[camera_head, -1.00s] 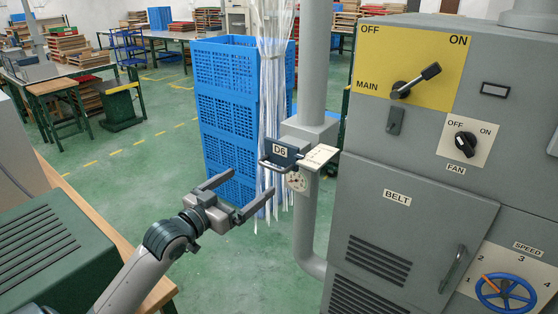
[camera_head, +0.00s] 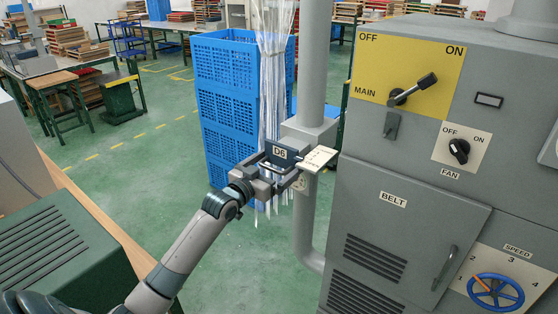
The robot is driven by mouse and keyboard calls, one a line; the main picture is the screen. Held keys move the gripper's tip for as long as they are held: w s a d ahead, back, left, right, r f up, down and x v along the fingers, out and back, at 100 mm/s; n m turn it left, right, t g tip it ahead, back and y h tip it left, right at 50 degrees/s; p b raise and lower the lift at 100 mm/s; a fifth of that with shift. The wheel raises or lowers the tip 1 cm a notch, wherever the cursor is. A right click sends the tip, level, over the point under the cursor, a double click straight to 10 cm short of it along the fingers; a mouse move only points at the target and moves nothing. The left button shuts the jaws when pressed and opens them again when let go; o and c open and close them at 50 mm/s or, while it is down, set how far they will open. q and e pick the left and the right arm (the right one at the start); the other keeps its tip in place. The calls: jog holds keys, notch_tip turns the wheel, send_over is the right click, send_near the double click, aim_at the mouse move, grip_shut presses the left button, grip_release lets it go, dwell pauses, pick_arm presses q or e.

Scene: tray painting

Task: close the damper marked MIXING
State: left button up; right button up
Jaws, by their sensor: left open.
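A damper with a dark plate reading D6 (camera_head: 279,153) sits on the grey vertical pipe (camera_head: 312,70), left of the machine. A pale tag (camera_head: 318,158) sticks out to the right of the plate, with small print that seems to include OPEN. I cannot read MIXING anywhere. My left gripper (camera_head: 280,173) is open at the damper, its fingers just below and in front of the D6 plate. I cannot tell whether the fingers touch the damper's handle, and they hide the lower part of it. My right gripper is not in view.
The grey machine (camera_head: 405,160) fills the right side, with MAIN lever (camera_head: 412,90), FAN knob (camera_head: 459,150) and blue SPEED wheel (camera_head: 496,292). Blue crates (camera_head: 228,75) and clear plastic strips (camera_head: 275,60) stand behind the damper. A green unit (camera_head: 45,245) is at lower left.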

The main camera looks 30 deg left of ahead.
aim_at(280, 162)
pick_arm(q)
jog(key=shift+w, duration=0.2)
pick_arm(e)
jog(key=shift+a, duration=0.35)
pick_arm(q)
jog(key=c, duration=1.3)
jog(key=shift+o, duration=0.2)
jog(key=shift+w+d+b, duration=0.2)
jog(key=shift+w+b, duration=0.35)
jog(key=shift+w, duration=1.6)
jog(key=o, duration=1.3)
jog(key=shift+c, duration=0.2)
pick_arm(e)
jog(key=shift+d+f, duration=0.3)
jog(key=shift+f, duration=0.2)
pick_arm(q)
jog(key=shift+s, duration=0.15)
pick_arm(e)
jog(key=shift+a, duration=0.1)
pick_arm(q)
jog(key=shift+s, duration=0.45)
jog(key=s+a+b, duration=0.1)
jog(key=s+b, duration=0.4)
jog(key=s, duration=1.1)
jog(key=shift+s+a, duration=0.15)
jog(key=shift+a, duration=0.05)
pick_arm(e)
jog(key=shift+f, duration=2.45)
